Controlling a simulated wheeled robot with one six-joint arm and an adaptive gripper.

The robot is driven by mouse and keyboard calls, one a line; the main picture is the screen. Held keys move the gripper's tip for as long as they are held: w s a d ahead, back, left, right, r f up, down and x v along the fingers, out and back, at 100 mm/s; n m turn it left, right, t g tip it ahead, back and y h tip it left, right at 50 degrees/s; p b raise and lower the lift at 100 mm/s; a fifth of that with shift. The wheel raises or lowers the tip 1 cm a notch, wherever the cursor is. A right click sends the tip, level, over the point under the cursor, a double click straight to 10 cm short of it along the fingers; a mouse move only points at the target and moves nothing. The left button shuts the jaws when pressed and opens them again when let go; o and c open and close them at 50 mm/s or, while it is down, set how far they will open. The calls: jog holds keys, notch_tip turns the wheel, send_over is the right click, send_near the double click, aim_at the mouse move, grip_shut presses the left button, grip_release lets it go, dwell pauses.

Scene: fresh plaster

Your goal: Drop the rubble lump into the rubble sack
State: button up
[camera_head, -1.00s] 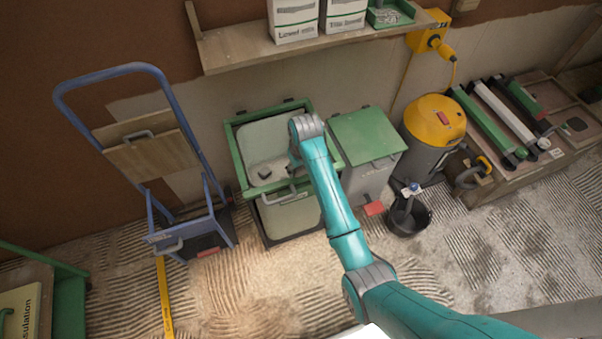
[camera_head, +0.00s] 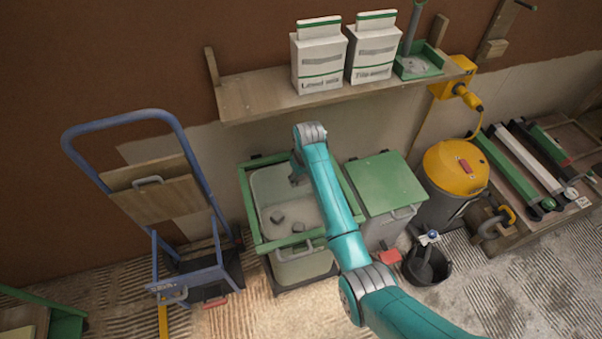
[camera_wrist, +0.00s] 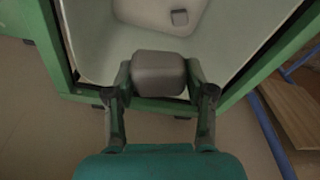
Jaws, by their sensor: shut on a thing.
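The rubble lump (camera_wrist: 158,66) is a grey, rounded block. My gripper (camera_wrist: 158,82) is shut on it, with a finger on each side, in the wrist view. The rubble sack (camera_head: 268,186) is a pale, open-topped liner in a green frame against the wall in the head view. It also shows in the wrist view (camera_wrist: 98,48), where the held lump overlaps the edge of its opening. The lump's height above the rim is hard to tell. In the head view my arm hides most of my gripper (camera_head: 297,179) and the lump.
A wooden shelf (camera_head: 262,105) with bags runs above. A yellow-topped vacuum (camera_head: 455,168) and black bucket (camera_head: 427,268) are farther right.

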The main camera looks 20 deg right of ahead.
aim_at(304, 180)
jog(key=shift+f, duration=1.4)
jog(key=o, duration=1.3)
jog(key=shift+o, duration=0.2)
jog(key=r, duration=0.4)
jog(key=s+r, duration=0.1)
jog(key=r, duration=0.7)
jog(key=shift+s+d, duration=0.25)
jog(key=shift+s, duration=0.15)
